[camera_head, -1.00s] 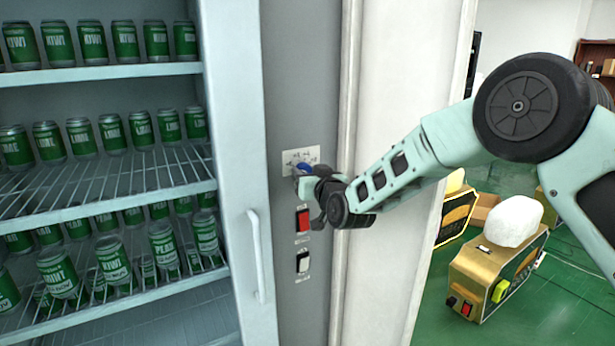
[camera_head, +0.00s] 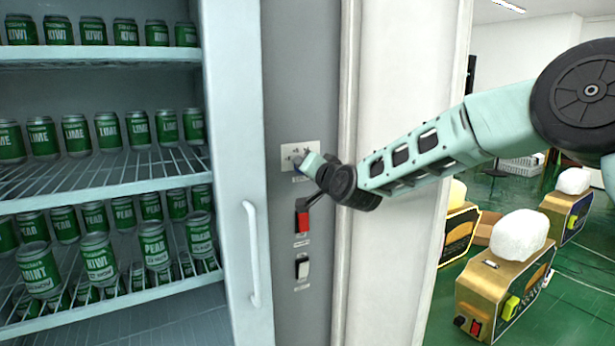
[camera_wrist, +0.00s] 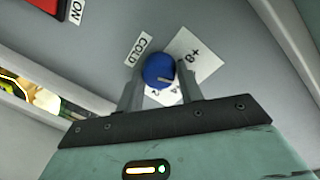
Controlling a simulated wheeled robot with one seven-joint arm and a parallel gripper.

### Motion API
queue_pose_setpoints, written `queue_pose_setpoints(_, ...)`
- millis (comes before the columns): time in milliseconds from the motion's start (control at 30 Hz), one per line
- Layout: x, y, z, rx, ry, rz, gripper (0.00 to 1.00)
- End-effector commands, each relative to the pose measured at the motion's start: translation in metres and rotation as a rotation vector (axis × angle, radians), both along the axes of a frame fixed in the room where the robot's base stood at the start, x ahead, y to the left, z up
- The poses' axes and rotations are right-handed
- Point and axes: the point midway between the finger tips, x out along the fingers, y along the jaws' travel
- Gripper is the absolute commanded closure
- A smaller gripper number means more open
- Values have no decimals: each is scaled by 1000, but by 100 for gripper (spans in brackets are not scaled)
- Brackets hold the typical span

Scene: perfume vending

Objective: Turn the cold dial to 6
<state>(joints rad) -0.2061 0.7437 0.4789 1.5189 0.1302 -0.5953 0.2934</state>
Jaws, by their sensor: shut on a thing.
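The cold dial (camera_wrist: 159,71) is a round blue knob with a pale pointer line, set on a grey panel. In the wrist view it sits between my two gripper fingers (camera_wrist: 157,85), which are shut on it. A white scale plate (camera_wrist: 197,58) lies behind the dial, with some numbers showing, among them an 8; others are covered by the dial and fingers. A COLD label (camera_wrist: 139,49) is beside the dial. In the head view my gripper (camera_head: 304,166) is at the white plate (camera_head: 300,152) and mostly hides the dial.
Below the dial are a red switch (camera_head: 303,221) and a black-and-white switch (camera_head: 303,266). The fridge door handle (camera_head: 252,254) sticks out to the left. Shelves of green cans (camera_head: 108,130) stand behind the door. Golden machines (camera_head: 497,283) stand on the green floor at right.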

Motion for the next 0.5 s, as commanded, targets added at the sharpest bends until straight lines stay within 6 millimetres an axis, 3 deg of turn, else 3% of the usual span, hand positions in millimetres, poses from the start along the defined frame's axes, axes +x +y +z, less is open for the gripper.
queue_pose_setpoints(500, 1, -1, 1, 29, 19, -2, 86)
